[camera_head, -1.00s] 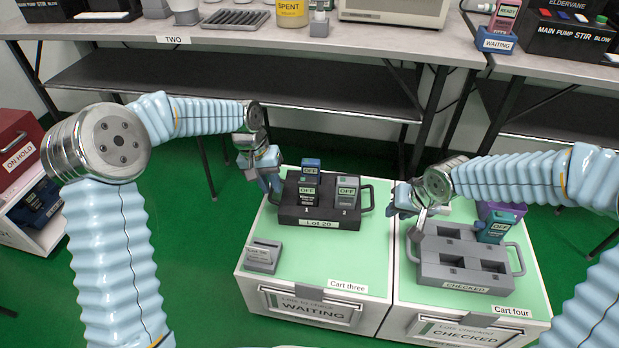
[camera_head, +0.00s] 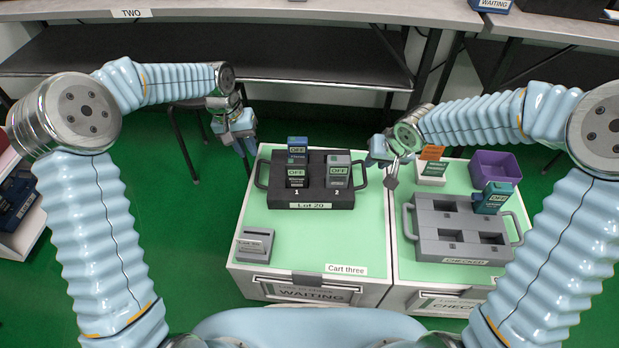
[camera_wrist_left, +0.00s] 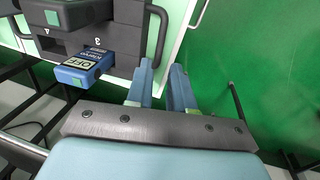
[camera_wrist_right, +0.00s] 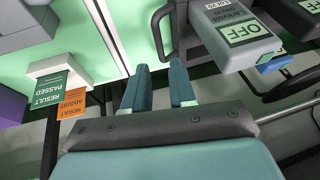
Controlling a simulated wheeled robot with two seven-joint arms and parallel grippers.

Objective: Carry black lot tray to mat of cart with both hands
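The black lot tray (camera_head: 313,192), labelled Lot 20, lies on the green mat (camera_head: 310,237) of cart three with several upright testers in it. It has a loop handle at each end. My left gripper (camera_head: 244,151) is open and empty, just off the left handle. In the left wrist view its fingers (camera_wrist_left: 160,70) point at that handle (camera_wrist_left: 157,35), apart from it. My right gripper (camera_head: 379,172) is open and empty beside the right handle. In the right wrist view its fingers (camera_wrist_right: 160,72) point at that handle (camera_wrist_right: 158,30).
Cart four's mat (camera_head: 408,268) adjoins on the right. It bears a grey CHECKED tray (camera_head: 455,247) holding a teal tester, a purple bin (camera_head: 495,167) and a card holder (camera_head: 432,176). A small grey holder (camera_head: 254,245) stands front left on cart three. A shelf bench (camera_head: 230,60) stands behind.

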